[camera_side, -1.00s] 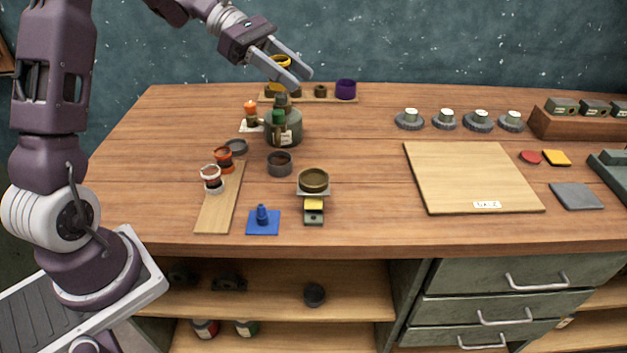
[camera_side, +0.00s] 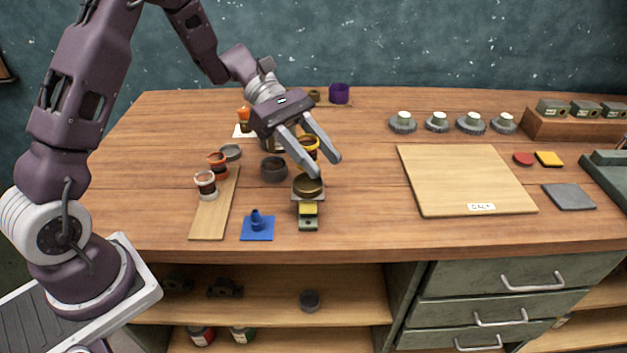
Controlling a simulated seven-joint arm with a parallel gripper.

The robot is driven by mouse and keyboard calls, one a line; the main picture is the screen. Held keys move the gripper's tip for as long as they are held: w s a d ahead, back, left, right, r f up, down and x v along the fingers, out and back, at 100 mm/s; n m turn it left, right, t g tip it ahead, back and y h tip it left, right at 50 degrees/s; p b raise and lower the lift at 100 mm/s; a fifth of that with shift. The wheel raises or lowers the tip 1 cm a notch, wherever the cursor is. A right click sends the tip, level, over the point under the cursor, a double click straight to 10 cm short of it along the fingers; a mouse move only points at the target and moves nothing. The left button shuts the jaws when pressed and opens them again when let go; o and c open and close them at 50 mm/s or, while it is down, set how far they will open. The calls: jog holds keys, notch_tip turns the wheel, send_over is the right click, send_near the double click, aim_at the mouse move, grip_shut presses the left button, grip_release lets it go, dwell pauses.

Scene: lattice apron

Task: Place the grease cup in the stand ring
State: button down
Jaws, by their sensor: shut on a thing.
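My gripper (camera_side: 324,165) is shut on a small yellow-rimmed cup (camera_side: 310,143), which appears to be the grease cup. Its lower part is mostly hidden by the near finger. The cup is above the table, just behind and above a brass-coloured round piece (camera_side: 308,186) on a small grey stand with a yellow block at its front. This looks like the stand ring; the near fingertip overlaps its back edge in the picture. I cannot tell whether they touch.
A dark grey ring (camera_side: 274,170) is left of the stand. A narrow board (camera_side: 211,222) holds orange- and white-rimmed cups. A blue piece (camera_side: 257,226) lies in front. A purple cup (camera_side: 339,93) stands at the back. A large wooden board (camera_side: 465,180) lies right, with clear table between.

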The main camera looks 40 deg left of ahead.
aim_at(318, 188)
notch_tip(318, 188, down, 5)
jog(key=shift+f, duration=0.1)
jog(key=c, duration=0.9)
grip_release()
jog(key=shift+f, duration=0.15)
